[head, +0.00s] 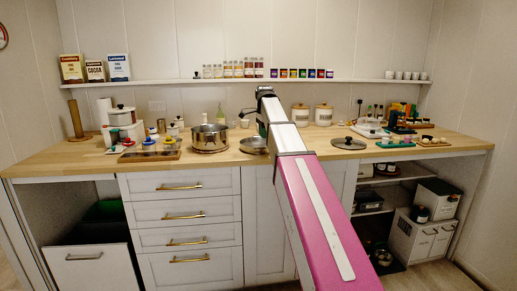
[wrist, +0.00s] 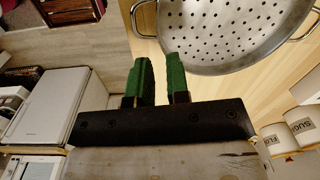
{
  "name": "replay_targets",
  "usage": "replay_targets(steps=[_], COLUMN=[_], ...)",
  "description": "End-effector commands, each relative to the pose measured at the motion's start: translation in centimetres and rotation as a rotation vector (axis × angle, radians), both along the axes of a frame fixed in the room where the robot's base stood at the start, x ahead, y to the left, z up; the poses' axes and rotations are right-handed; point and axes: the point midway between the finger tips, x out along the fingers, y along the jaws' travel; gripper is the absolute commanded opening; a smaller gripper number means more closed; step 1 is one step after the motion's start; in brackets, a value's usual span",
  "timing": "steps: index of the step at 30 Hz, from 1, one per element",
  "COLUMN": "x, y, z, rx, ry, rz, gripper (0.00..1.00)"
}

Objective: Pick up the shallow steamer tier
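The shallow steamer tier (wrist: 228,40) is a round silver-grey metal pan with a perforated bottom and loop handles. In the wrist view it fills the upper right, and its far side is cut off by the frame. In the head view it appears to be the low pan (head: 252,146) on the counter, partly hidden by my arm. My gripper (wrist: 157,62) has two green fingers, apart with an empty gap between them. The fingers are beside the tier's near handle and rim; I cannot tell their height above the counter. The head view does not show the fingers clearly.
A deep metal pot (head: 210,139) stands left of the tier. A lid (head: 348,143) lies on the counter right of my arm. Labelled canisters (head: 324,115) stand at the back, also at right in the wrist view (wrist: 304,128). Open shelves (head: 392,176) are below the counter.

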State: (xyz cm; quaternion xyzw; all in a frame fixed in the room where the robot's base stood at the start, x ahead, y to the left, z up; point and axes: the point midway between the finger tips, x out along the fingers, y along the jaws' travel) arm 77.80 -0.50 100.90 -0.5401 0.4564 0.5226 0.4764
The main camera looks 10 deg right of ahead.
Motion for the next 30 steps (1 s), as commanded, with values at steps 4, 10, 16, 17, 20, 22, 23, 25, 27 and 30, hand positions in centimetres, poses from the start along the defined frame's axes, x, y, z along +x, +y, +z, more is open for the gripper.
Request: replay_targets(steps=[4,10,16,17,20,22,23,25,27,30], x=[0.0,0.0,0.1,0.1,0.2,0.2,0.2,0.2,0.2,0.2], y=[0.0,0.1,0.1,0.1,0.1,0.1,0.1,0.1,0.1,0.1], z=[-1.4,-2.9,-5.8,-6.1,-6.6,-6.6,-6.6,-6.5,-6.5,-6.5], rx=[0.0,0.0,0.0,0.0,0.0,0.0,0.0,0.0,0.0,0.0], ry=[0.001,0.001,0.001,0.001,0.001,0.0,0.0,0.0,0.0,0.0], rz=[0.0,0.001,0.001,0.001,0.001,0.001,0.001,0.001,0.001,0.001], gripper=[0.16,0.16,0.16,0.16,0.16,0.16,0.16,0.16,0.0,0.0])
